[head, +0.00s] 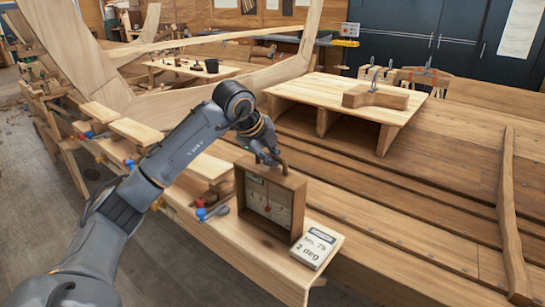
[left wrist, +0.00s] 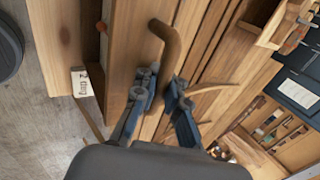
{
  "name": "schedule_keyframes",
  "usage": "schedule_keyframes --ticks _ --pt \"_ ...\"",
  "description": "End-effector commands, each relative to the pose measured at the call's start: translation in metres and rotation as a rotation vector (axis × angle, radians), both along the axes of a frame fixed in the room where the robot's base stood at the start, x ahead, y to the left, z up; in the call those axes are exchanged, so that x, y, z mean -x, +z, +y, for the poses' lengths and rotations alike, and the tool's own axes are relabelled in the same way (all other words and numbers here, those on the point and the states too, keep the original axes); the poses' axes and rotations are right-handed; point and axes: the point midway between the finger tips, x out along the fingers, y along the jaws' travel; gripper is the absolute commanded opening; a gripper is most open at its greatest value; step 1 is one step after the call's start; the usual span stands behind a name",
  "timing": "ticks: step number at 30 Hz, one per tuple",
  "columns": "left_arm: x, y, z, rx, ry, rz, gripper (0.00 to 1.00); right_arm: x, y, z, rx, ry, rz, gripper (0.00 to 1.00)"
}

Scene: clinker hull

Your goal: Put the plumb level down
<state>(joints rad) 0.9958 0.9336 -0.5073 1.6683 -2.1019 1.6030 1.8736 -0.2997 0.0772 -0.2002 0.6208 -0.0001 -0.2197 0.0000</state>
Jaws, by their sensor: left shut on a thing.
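The plumb level (head: 268,203) is an upright, open-fronted wooden box with a pale dial face inside and a bent handle on top. It is over the light plank at the hull's near side; I cannot tell whether its base touches the plank. My left gripper (head: 268,158) comes from above and is shut on the handle. In the left wrist view the brown bent handle (left wrist: 168,38) runs between the fingers of my left gripper (left wrist: 160,100). My right gripper is not in view.
A raised wooden platform (head: 345,95) holding a wooden block (head: 375,97) stands behind. Dark hull strakes fill the right.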

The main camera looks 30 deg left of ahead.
Motion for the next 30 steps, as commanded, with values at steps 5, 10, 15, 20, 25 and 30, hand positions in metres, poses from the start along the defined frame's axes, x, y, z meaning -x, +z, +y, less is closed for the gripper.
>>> schedule_keyframes --ticks 5,10,15,20,25,30 --pt "0.0 -0.002 0.0 0.0 0.0 -0.002 0.0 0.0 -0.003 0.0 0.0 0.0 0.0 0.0" --pt "0.0 -0.003 0.0 0.0 0.0 0.001 0.35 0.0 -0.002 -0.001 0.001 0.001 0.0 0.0" --pt "0.0 -0.003 0.0 0.0 0.0 0.002 0.35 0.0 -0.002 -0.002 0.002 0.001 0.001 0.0" --pt "0.0 -0.001 0.0 0.0 0.0 0.002 0.35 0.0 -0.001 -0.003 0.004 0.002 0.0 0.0" --pt "0.008 0.013 0.001 0.0 0.0 -0.003 0.35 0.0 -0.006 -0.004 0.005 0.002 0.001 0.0" --pt "0.028 0.043 0.002 -0.001 0.0 -0.006 0.35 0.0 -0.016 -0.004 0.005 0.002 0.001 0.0"
